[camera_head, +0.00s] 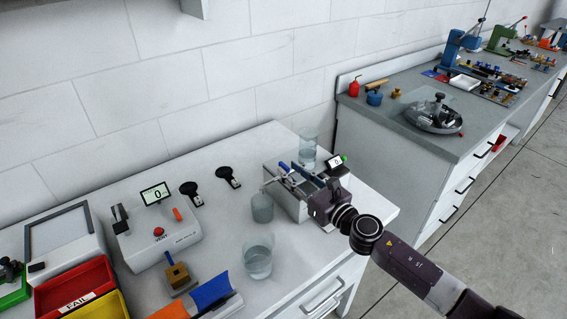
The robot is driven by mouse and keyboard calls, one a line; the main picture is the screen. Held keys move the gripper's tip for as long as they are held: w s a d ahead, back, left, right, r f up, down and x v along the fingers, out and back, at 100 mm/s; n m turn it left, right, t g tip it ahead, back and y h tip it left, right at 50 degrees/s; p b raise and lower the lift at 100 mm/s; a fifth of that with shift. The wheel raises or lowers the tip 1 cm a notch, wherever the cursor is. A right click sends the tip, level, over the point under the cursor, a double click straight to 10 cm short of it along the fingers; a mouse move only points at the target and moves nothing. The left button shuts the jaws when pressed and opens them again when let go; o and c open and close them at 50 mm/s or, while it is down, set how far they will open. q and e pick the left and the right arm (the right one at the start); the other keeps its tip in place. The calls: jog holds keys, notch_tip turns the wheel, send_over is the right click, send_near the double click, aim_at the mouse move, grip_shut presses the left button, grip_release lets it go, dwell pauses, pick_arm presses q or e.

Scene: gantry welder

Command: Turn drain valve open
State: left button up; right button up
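A light grey box-shaped unit (285,199) stands near the right end of the white bench, with small blue parts (283,168) on top. I cannot tell which part is the drain valve; it may be hidden by my gripper. My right gripper (301,183) reaches in from the lower right and is over the unit's top. Its fingers overlap the blue parts, so I cannot tell whether they touch or grip anything. My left gripper is not in view.
A clear beaker (257,259) and a squat bottle (262,207) stand left of the unit. Another beaker (308,150) stands behind it. A tester (158,233) and a red FAIL bin (75,288) are farther left. A grey-topped bench (400,122) stands behind right.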

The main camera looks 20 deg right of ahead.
aim_at(289, 170)
jog(key=x, duration=0.2)
jog(key=shift+w+a+f, duration=0.1)
jog(key=shift+w+a, duration=0.05)
jog(key=shift+w, duration=0.15)
jog(key=shift+w+a, duration=0.15)
jog(key=shift+w, duration=0.25)
jog(key=shift+c, duration=0.6)
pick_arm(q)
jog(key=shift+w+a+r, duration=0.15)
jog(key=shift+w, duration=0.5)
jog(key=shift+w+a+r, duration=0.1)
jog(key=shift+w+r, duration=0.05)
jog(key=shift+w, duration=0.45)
pick_arm(e)
grip_shut()
